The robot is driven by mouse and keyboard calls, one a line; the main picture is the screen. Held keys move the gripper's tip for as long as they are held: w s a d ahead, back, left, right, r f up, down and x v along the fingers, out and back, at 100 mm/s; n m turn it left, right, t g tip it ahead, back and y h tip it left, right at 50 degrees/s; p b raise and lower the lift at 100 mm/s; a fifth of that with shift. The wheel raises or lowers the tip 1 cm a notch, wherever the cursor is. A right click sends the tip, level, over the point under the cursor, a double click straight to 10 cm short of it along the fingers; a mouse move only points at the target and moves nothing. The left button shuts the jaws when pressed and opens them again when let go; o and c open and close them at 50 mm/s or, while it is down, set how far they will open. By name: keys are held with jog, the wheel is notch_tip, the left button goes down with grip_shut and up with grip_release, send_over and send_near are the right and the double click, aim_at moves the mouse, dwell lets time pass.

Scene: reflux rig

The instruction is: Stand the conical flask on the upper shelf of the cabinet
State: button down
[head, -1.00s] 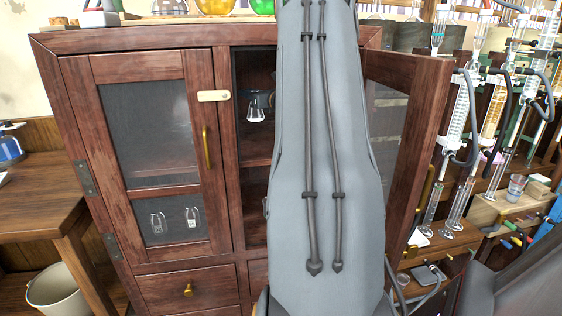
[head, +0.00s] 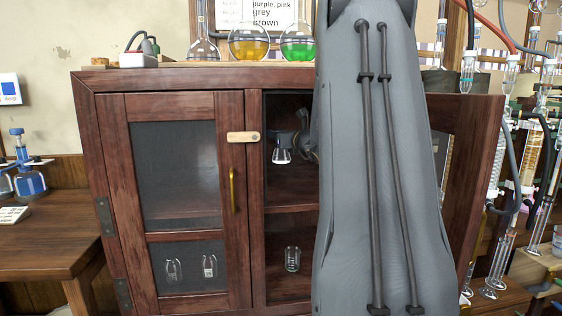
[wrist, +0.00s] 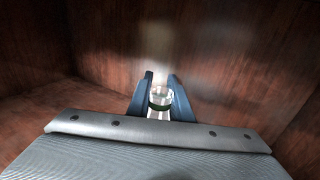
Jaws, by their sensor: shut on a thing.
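My gripper (head: 285,138) is shut on the neck of the conical flask (head: 281,155), a small clear glass vessel. The flask hangs upright inside the open right half of the wooden cabinet (head: 190,78), in the upper compartment. Its base appears a little above the upper shelf (head: 283,197), with bare wood showing below it. In the wrist view my gripper (wrist: 162,90) has its blue fingers on both sides of the flask's rim and neck (wrist: 160,98). The flask's lower body is hidden there. My arm covers the right part of the compartment.
The cabinet's left door (head: 175,175) is shut and its right door (head: 475,170) stands open beside my arm. A small beaker (head: 292,259) stands in the lower compartment. Flasks with yellow (head: 249,45) and green (head: 298,45) liquid stand on top. The visible upper shelf is clear.

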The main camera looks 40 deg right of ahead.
jog(key=s+a+p, duration=0.1)
jog(key=s+a, duration=0.4)
jog(key=s, duration=0.3)
jog(key=shift+w+f+p, duration=0.1)
jog(key=shift+f+p, duration=0.35)
jog(key=shift+f, duration=3.05)
jog(key=shift+f, duration=0.2)
jog(key=c, duration=1.6)
grip_release()
